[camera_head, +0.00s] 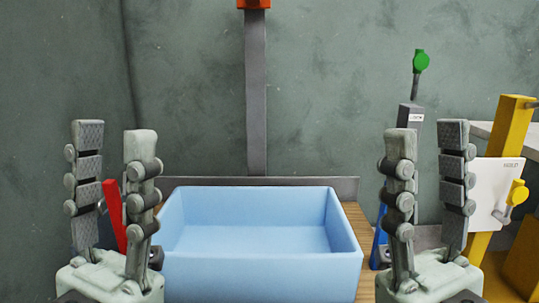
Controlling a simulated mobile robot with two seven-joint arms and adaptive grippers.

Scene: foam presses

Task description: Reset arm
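My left gripper (114,172) is at the left of the head view, pointing up, its two fingers apart with nothing between them that it holds. My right gripper (427,175) is at the right, also pointing up, with its fingers apart and empty. Both stand in front of the scene, one on each side of a light blue open box (262,274). The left gripper overlaps the box's left edge in the picture. The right gripper hides part of the things behind it.
The blue box looks empty and sits on a wooden surface (357,220). A grey upright bar (257,100) with an orange top (253,4) stands behind it. A red bar (114,215) shows behind the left gripper. A green knob (420,61), yellow frame (506,142) and white plate (497,176) are at right.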

